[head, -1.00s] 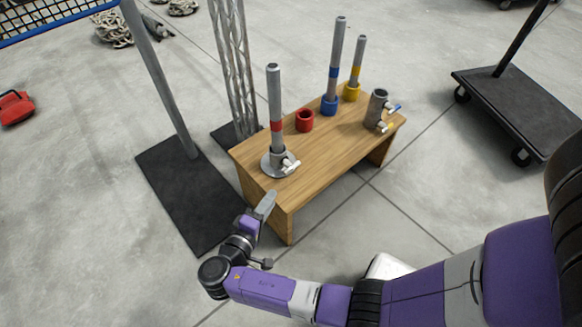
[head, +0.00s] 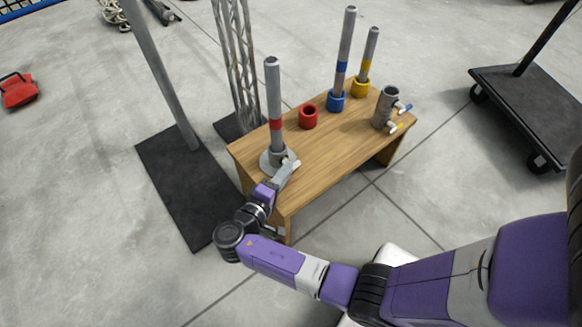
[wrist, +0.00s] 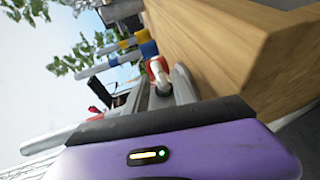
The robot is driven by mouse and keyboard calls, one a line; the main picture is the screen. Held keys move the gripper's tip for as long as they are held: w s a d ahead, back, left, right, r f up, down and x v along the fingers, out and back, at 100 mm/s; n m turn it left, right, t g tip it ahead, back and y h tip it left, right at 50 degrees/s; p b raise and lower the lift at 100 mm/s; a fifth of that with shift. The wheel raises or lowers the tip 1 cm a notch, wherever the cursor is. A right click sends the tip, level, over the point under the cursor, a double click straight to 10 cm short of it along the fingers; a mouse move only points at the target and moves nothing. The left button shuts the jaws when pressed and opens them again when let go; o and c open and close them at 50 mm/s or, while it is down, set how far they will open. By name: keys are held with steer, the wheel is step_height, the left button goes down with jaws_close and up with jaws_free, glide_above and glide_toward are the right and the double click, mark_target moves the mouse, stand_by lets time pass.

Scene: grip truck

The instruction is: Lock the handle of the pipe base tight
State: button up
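The pipe base (head: 267,161) is a round grey flange near the left end of the wooden table. A grey pipe with a red band (head: 273,95) stands upright in it. Its small pale handle (head: 290,158) is on the right side of the base, partly hidden by my gripper. My gripper (head: 291,169) is right at the handle, reaching over the table's front edge. In the wrist view the handle (wrist: 158,72) shows just beyond the dark edge of my gripper. Whether the fingers touch it, or are open, I cannot tell.
On the wooden table (head: 330,160) stand a red cup (head: 308,116), a blue cup (head: 337,101) and a yellow cup (head: 361,88), the last two holding pipes. A black plate with a post (head: 185,190) lies left of the table.

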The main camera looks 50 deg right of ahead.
steer(key=shift+b+x, duration=0.35)
steer(key=shift+x, duration=1.4)
